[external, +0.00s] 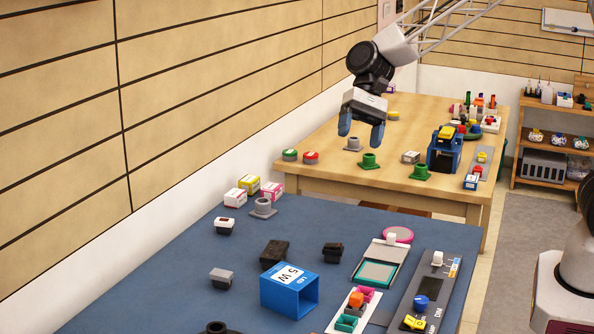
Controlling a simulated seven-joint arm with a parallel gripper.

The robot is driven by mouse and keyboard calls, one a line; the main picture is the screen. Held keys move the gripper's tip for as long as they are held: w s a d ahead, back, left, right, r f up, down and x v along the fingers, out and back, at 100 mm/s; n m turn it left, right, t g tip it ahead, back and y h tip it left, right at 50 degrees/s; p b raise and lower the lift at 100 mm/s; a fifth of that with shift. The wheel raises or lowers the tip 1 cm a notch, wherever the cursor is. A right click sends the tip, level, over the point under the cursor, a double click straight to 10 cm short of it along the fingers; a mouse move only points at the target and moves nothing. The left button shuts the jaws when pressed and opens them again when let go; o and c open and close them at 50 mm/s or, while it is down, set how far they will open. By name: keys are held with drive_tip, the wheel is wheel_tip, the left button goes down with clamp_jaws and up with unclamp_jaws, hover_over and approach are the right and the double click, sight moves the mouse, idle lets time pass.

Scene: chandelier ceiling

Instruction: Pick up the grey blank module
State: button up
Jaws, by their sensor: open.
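A small module with a plain light-grey top and dark body (221,277) sits on the blue table at the left front; it looks like the grey blank module. My gripper (360,138) is raised high, pointing down with its two blue fingers apart and nothing between them. In the picture it is well above and to the right of the grey module, apart from it.
A blue open box marked "5 W" (289,291) and a black block (274,254) stand right of the module. A wooden table (330,174) with several parts is behind.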

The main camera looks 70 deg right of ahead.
drive_tip(key=w+a+f+m+y, duration=0.3)
drive_tip(key=w+a+f+m, duration=0.1)
drive_tip(key=w+a+f, duration=0.6)
drive_tip(key=m+y, duration=0.3)
drive_tip(key=m, duration=0.1)
approach(224, 271)
drive_tip(key=shift+w+d+r, duration=0.1)
drive_tip(key=shift+w+d, duration=0.05)
drive_tip(key=shift+d, duration=0.2)
drive_tip(key=shift+x, duration=2.95)
drive_tip(key=shift+a, duration=0.1)
drive_tip(key=shift+h, duration=0.3)
drive_tip(key=shift+x, duration=2.9)
